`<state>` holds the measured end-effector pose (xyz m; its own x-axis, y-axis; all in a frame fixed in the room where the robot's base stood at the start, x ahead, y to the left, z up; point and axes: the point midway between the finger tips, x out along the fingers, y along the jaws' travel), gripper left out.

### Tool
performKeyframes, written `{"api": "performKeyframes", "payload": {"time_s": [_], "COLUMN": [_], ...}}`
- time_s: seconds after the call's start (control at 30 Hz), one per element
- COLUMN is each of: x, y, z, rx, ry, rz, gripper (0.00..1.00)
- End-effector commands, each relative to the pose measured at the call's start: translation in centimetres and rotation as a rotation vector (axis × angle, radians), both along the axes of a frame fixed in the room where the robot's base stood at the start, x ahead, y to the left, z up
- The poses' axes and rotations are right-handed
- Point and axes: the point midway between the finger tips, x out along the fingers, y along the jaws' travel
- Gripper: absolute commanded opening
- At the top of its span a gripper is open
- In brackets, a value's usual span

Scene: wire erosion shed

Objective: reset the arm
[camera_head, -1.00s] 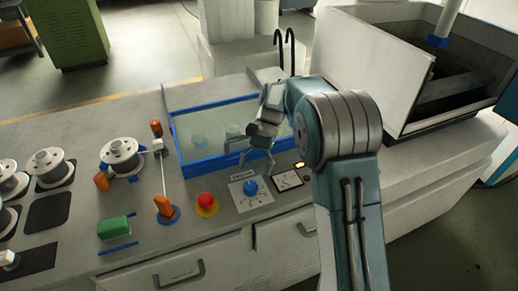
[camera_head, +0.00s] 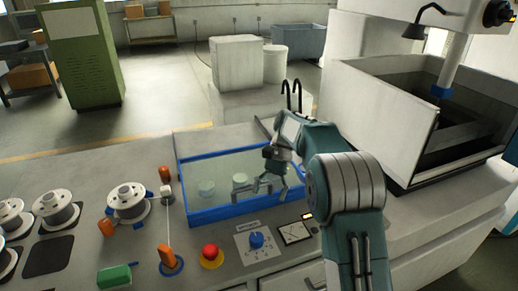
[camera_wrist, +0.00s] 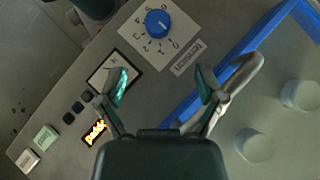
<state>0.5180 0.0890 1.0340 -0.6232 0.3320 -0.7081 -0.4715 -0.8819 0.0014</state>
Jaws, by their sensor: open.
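My gripper (camera_head: 270,185) is open and empty. In the head view it hangs over the front right part of a blue-rimmed clear tray (camera_head: 215,213). In the wrist view my gripper's two fingers (camera_wrist: 163,88) are spread apart with nothing between them. Beyond them lie a blue dial (camera_wrist: 157,23) on a white scale plate and a small meter (camera_wrist: 115,72). The blue dial also shows in the head view (camera_head: 256,239), in front of the tray. The fingertips touch nothing that I can see.
A red button (camera_head: 210,252) and a green block (camera_head: 114,275) sit at the bench front. Orange-ended wire posts (camera_head: 167,257) and wire spools (camera_head: 128,201) stand left of the tray. A large open machine tank (camera_head: 385,120) stands at the right. Two black hooks (camera_head: 292,95) rise behind the tray.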

Motion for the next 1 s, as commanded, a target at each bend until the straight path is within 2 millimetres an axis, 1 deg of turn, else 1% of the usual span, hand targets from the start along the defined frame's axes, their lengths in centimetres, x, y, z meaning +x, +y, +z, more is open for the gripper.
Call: {"api": "performKeyframes", "payload": {"time_s": [0.07, 0.17, 0.3, 0.4, 0.6, 0.8, 1.0], "x": [-0.2, -1.1, -3.3, -5.0, -8.9, -13.1, -17.4], "y": [-0.1, -0.4, -1.1, -1.8, -3.1, -4.5, -5.9], "z": [0.4, 1.7, 4.3, 5.8, 8.2, 9.5, 10.0], "rx": [-0.001, -0.007, -0.021, -0.036, -0.068, -0.108, -0.156], "ry": [-0.013, -0.066, -0.194, -0.286, -0.472, -0.653, -0.833], "rz": [0.001, 0.005, 0.022, 0.039, 0.083, 0.139, 0.207], "gripper": [0.87, 0.87, 0.87, 0.87, 0.87, 0.87, 0.87]}}
